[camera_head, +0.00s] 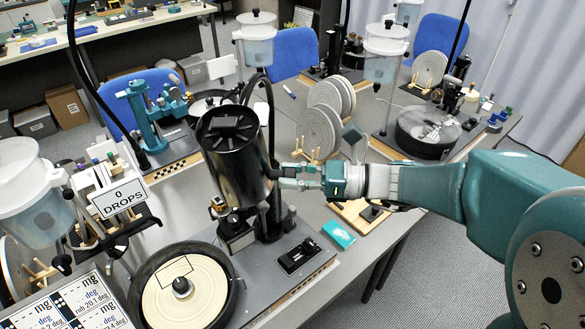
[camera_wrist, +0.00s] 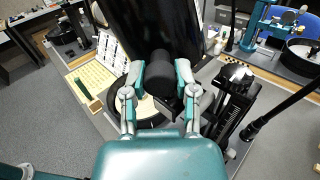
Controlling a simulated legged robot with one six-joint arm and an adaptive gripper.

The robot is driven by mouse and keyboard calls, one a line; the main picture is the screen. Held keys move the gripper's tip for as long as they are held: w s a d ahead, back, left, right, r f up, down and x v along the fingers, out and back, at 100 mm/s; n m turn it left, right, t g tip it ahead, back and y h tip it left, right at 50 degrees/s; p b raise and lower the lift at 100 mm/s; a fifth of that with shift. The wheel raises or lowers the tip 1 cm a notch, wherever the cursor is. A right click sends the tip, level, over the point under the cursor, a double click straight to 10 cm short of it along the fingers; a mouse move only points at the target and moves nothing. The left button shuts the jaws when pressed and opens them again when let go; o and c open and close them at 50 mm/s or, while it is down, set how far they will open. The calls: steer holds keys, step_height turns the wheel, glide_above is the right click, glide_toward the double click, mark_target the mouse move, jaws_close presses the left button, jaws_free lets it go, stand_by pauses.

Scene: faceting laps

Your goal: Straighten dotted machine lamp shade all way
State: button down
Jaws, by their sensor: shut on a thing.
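A large glossy black lamp shade (camera_head: 237,165), a cylinder with a slotted top, stands tilted over the near faceting machine (camera_head: 262,268). My gripper (camera_head: 284,177) is at the right side of the shade in the head view. In the wrist view the shade (camera_wrist: 150,22) fills the top middle. There my gripper (camera_wrist: 172,76) is shut on a short dark round grip (camera_wrist: 168,72) that sits against the shade, one finger on each side. The lower part of the shade's mount is mostly hidden behind the shade. I cannot clearly make out dots on this machine.
A cream lap (camera_head: 185,298) in a black pan lies below the shade. Pale discs (camera_head: 320,130) on a pegged rack stand behind my gripper. A teal box (camera_head: 339,234) lies near the table edge. A drip tank (camera_head: 28,190) stands at left.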

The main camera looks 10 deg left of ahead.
steer(key=shift+s+d+r+m, duration=0.1)
steer(key=shift+s+r+m, duration=0.25)
steer(key=shift+s+m, duration=0.25)
steer(key=shift+s+r+m, duration=0.3)
steer(key=shift+s+m, duration=0.1)
steer(key=shift+m, duration=0.3)
steer(key=shift+c, duration=1.9)
jaws_free()
steer(key=shift+f, duration=0.1)
steer(key=w+d, duration=0.1)
steer(key=d, duration=1.1)
